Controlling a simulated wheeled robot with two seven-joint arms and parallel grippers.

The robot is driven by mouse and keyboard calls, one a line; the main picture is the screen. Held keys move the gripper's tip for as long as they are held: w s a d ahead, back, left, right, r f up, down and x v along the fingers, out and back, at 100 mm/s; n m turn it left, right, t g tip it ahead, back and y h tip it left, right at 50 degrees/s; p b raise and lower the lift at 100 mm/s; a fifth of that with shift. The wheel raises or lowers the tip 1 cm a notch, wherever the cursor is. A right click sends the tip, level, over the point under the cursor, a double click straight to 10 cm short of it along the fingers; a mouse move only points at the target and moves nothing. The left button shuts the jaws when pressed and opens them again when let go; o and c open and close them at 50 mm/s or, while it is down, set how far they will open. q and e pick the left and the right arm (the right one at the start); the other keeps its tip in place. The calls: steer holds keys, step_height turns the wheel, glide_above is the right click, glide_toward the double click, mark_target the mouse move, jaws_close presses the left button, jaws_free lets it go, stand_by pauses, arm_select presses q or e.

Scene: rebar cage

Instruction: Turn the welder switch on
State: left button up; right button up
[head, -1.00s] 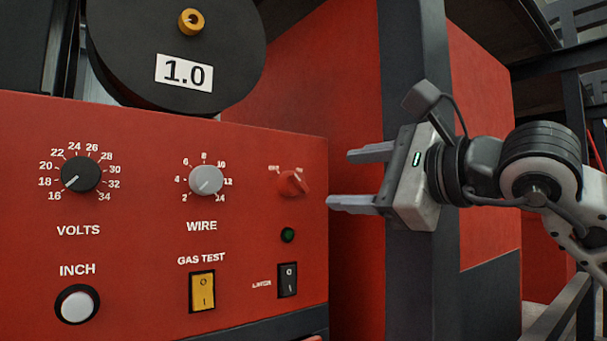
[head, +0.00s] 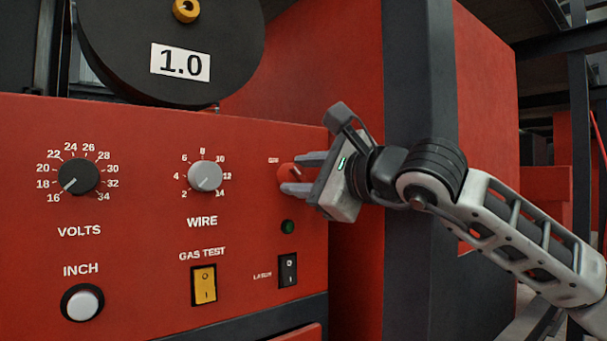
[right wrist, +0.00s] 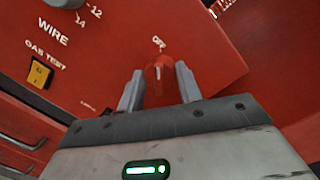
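The welder switch is a small red rotary knob (head: 286,174) at the right end of the red welder panel. It has a light pointer line and a small white label, too blurred to read surely, at its upper left. My right gripper (head: 291,174) is at the knob, coming in from the right. In the right wrist view the knob (right wrist: 160,76) sits between the two grey fingertips (right wrist: 159,84), one on each side. The fingers are apart; I cannot tell whether they touch the knob. My left gripper is not in view.
Below the knob are a dark green lamp (head: 287,227) and a black rocker switch (head: 288,271). To the left are the WIRE knob (head: 205,176), the VOLTS knob (head: 78,177), the yellow GAS TEST switch (head: 204,285) and the white INCH button (head: 82,303). A dark post (head: 421,250) stands behind my right arm.

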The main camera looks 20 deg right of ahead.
steer(key=c, duration=0.4)
